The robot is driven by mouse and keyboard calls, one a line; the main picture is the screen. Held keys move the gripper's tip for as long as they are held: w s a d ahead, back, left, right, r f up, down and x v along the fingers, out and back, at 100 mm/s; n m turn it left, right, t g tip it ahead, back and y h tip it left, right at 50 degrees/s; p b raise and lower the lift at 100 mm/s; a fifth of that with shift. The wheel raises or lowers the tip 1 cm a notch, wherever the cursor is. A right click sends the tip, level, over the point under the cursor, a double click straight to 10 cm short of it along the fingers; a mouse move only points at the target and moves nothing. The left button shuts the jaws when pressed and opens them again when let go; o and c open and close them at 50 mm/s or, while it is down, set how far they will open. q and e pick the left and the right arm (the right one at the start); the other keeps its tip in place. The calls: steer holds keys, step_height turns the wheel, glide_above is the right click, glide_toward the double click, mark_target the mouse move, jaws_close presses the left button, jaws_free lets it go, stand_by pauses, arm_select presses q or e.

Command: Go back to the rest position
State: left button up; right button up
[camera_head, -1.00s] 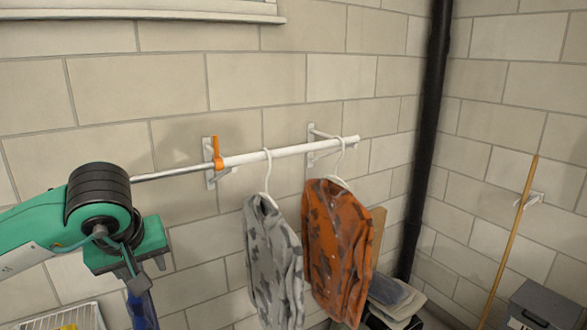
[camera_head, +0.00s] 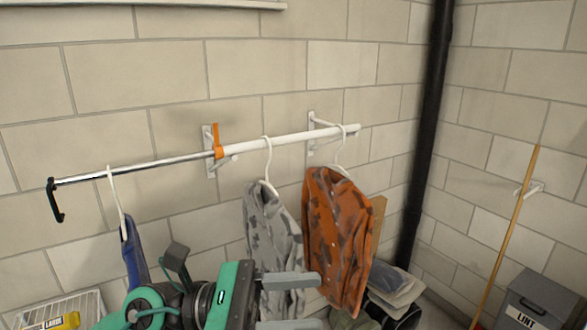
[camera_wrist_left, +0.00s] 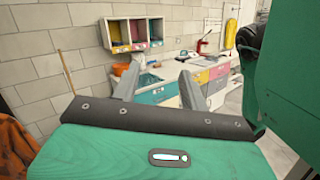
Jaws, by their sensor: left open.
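My left gripper (camera_head: 292,303) is open and empty, low in the head view, in front of the grey patterned shirt. In the left wrist view its two grey fingers (camera_wrist_left: 159,88) stand apart with nothing between them. A blue garment (camera_head: 134,255) hangs by a white hanger from the thin metal end of the rail (camera_head: 270,145), left of the orange clip. The grey shirt (camera_head: 270,232) and the orange patterned shirt (camera_head: 338,235) hang from its thicker white part. The lower part of the blue garment is partly hidden by my arm. My right gripper is not in view.
A white wire basket (camera_head: 85,303) with a yellow item stands at the lower left. Folded clothes (camera_head: 393,290), a wooden pole (camera_head: 508,235) and a grey LINT bin (camera_head: 535,305) are at the right. The wrist view shows cubbies (camera_wrist_left: 133,33) and coloured drawers (camera_wrist_left: 205,75).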

arm_select(q)
steer(key=w+a+n+t+y, duration=0.3)
steer(key=w+a+n+t, duration=0.2)
steer(key=n+t, duration=0.8)
steer(key=w+a+n+t+y, duration=0.2)
steer(key=w+a+n+t, duration=0.25)
steer(key=n+t, duration=0.8)
steer(key=a+f+n+g+y, duration=0.3)
steer(key=a+f+n+y, duration=0.15)
steer(key=f+n, duration=0.35)
steer(key=a+f+n+g+y, duration=0.3)
steer(key=f+n+y, duration=0.3)
steer(key=f+n, duration=0.2)
steer(key=a+f+n+g+y, duration=0.3)
steer(key=a+f+n+y, duration=0.15)
steer(key=f+n, duration=0.35)
steer(key=s+a+f+n+g, duration=0.2)
steer(key=s+f+n+g, duration=0.4)
steer(key=s+f+g, duration=0.95)
steer(key=s+f+t, duration=0.2)
steer(key=s+f, duration=0.1)
steer(key=f, duration=1.3)
steer(key=s+f+t, duration=0.1)
steer(key=s+f, duration=0.2)
steer(key=f, duration=1.3)
steer(key=s+a+f+g, duration=0.1)
steer(key=s+a+f, duration=0.2)
steer(key=s+f, duration=1.6)
steer(key=shift+f, duration=0.9)
